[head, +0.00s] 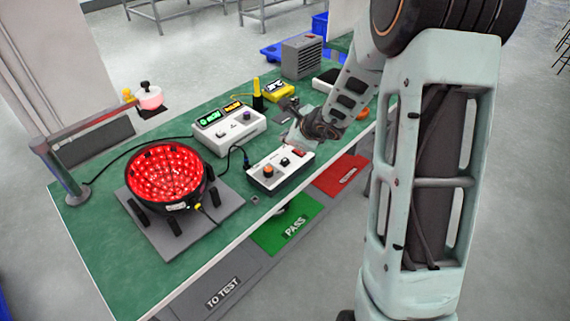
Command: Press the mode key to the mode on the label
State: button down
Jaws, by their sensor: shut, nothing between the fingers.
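A white meter box (236,135) stands mid-table with a lit green display (210,118) and a lit yellow display (233,106). Small dark keys and a purple-dark knob sit on its sloped face; their markings are too small to read. A white control box (263,183) in front has an orange knob, a black knob and a red switch. A round lamp (140,202) glowing red has a small tag whose text I cannot read. My gripper (291,105) is shut and empty, above the table right of the meter box. My wrist partly hides it.
A grey finned block (301,57), a yellow device (278,91) and a yellow post (257,97) stand behind. A jointed stand (72,186) is at left. Green PASS (287,228), red (341,175) and grey TO TEST (222,290) areas lie below the table's front edge.

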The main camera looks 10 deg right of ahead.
jog(key=b, duration=0.3)
send_over(286, 161)
notch_tip(286, 161, down, 4)
jog(key=shift+f, duration=0.15)
jog(key=shift+f+b, duration=0.65)
jog(key=shift+f, duration=0.1)
dwell(0.6)
jog(key=shift+f+b, duration=0.35)
jog(key=shift+b, duration=0.35)
jog(key=shift+f+b, duration=0.5)
jog(key=shift+b, duration=0.1)
dwell(0.5)
jog(key=shift+r, duration=0.1)
jog(key=shift+r+p, duration=0.65)
jog(key=shift+r, duration=0.2)
jog(key=shift+r+p, duration=2.05)
jog(key=shift+r, duration=0.45)
